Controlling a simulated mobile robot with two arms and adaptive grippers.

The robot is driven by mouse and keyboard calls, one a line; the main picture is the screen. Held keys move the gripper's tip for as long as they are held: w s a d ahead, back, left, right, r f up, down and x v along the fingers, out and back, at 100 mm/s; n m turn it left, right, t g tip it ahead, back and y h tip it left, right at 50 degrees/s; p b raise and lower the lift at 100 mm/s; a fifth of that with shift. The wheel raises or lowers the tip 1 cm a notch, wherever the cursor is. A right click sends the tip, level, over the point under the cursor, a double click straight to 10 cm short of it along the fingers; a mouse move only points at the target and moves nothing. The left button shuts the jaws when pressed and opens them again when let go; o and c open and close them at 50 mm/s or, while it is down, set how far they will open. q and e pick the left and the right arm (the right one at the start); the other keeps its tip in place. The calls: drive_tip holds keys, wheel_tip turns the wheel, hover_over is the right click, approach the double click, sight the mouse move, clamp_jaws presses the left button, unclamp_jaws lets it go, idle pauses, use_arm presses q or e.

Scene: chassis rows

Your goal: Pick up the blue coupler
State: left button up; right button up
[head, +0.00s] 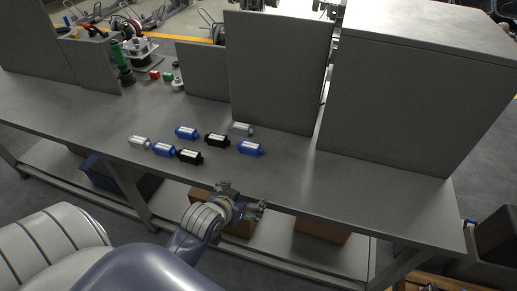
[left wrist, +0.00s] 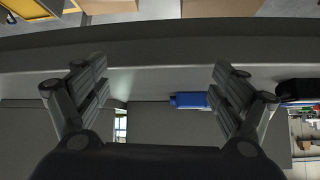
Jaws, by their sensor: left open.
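Three blue couplers lie on the grey workbench (head: 300,185): one at the back left (head: 187,132), one at the front left (head: 163,149), and one at the right (head: 250,148). My left gripper (head: 245,198) is open and empty near the bench's front edge, on the near side of the right blue coupler and apart from it. In the left wrist view, the two spread fingers of this gripper (left wrist: 160,88) frame bare bench and a blue coupler (left wrist: 188,100) beyond, beside the right-hand finger, which may hide part of it. My right gripper is not in view.
Two black couplers (head: 217,140) (head: 190,156) and two pale grey ones (head: 139,142) (head: 241,129) lie among the blue ones. Upright grey panels (head: 278,70) and a large grey box (head: 410,95) stand behind and to the right. The front right bench top is clear.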

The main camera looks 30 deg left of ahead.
sight(247, 147)
use_arm(q)
drive_tip(key=w+a+r+t, duration=0.1)
drive_tip(key=w+a, duration=0.1)
drive_tip(key=w+a+r+n+t+y, duration=0.1)
drive_tip(key=w+a+r, duration=0.1)
drive_tip(key=w+a+r+t, duration=0.1)
drive_tip(key=w+a+r, duration=0.1)
drive_tip(key=w+a, duration=0.1)
drive_tip(key=shift+r+n+y, duration=0.2)
drive_tip(key=shift+n+y, duration=0.2)
drive_tip(key=shift+t, duration=0.3)
drive_tip(key=x, duration=0.5)
drive_tip(key=shift+w+a+f, duration=0.1)
drive_tip(key=shift+w, duration=0.15)
drive_tip(key=shift+p+x, duration=0.5)
drive_tip(key=shift+x, duration=1.95)
drive_tip(key=shift+a+f, duration=0.1)
drive_tip(key=shift+f, duration=0.05)
drive_tip(key=c, duration=1.2)
